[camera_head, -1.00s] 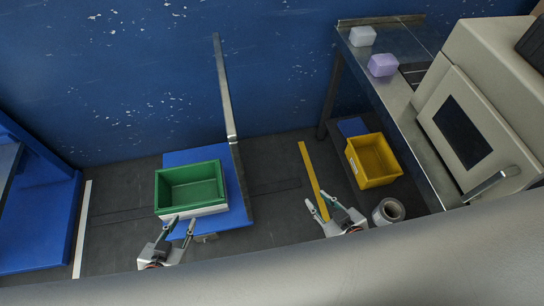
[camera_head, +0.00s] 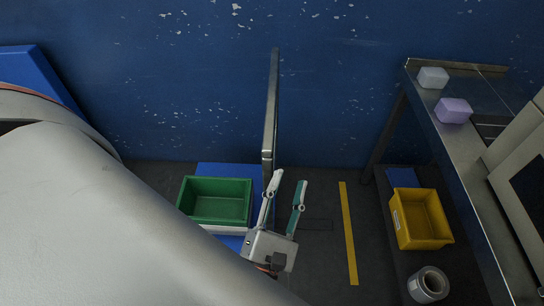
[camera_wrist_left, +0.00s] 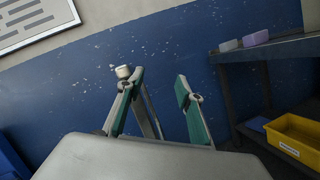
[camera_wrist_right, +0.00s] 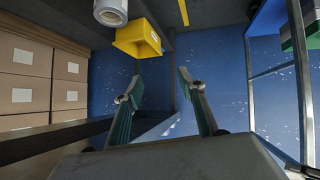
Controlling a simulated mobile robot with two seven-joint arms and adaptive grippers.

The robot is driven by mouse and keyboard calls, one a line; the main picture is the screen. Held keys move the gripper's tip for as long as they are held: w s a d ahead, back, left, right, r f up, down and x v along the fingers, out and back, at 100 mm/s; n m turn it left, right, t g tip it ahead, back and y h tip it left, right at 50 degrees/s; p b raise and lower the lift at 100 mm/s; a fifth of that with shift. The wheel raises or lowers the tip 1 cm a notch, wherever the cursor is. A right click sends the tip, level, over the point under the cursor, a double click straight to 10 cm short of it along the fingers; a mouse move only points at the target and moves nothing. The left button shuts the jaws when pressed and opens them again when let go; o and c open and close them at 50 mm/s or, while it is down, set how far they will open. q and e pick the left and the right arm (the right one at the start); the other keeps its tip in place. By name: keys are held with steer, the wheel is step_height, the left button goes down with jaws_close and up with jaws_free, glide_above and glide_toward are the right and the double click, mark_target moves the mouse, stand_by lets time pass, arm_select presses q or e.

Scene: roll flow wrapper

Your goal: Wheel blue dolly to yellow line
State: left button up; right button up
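The blue dolly (camera_head: 228,171) stands on the dark floor with a green crate (camera_head: 215,187) on it. Its tall metal handle (camera_head: 270,110) rises at its right side. The yellow line (camera_head: 348,235) lies on the floor to the right, apart from the dolly. My left gripper (camera_head: 290,180) is open beside the handle, just right of its lower visible part; its left wrist view (camera_wrist_left: 157,75) shows the fingers spread, with the handle partly behind the left finger. My right gripper (camera_wrist_right: 160,80) is open and empty in its wrist view, with the handle frame (camera_wrist_right: 250,85) to the right.
A yellow bin (camera_head: 420,220) and a film roll (camera_head: 428,284) sit on a low shelf right of the line, under a metal table (camera_head: 445,125). White (camera_head: 433,77) and purple (camera_head: 453,110) blocks lie on the table. A blue wall (camera_head: 330,110) stands behind. Floor between dolly and line looks clear.

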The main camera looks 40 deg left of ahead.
mark_target(268, 182)
arm_select(q)
steer(key=s+a+f+n+g+y+b, duration=0.25)
steer(key=a+f+n+g, duration=0.2)
steer(key=f+n, duration=0.45)
steer(key=shift+n+g+y, duration=0.25)
steer(key=shift+n+y, duration=0.05)
steer(key=shift+y, duration=0.15)
steer(key=shift+p+x, duration=0.75)
steer(key=shift+x, duration=2.75)
arm_select(e)
steer(key=shift+s+f, duration=0.25)
steer(key=shift+f, duration=0.35)
steer(key=shift+s+f, duration=0.2)
steer(key=shift+f, duration=0.35)
arm_select(q)
steer(key=shift+w+d, duration=0.1)
jaws_close()
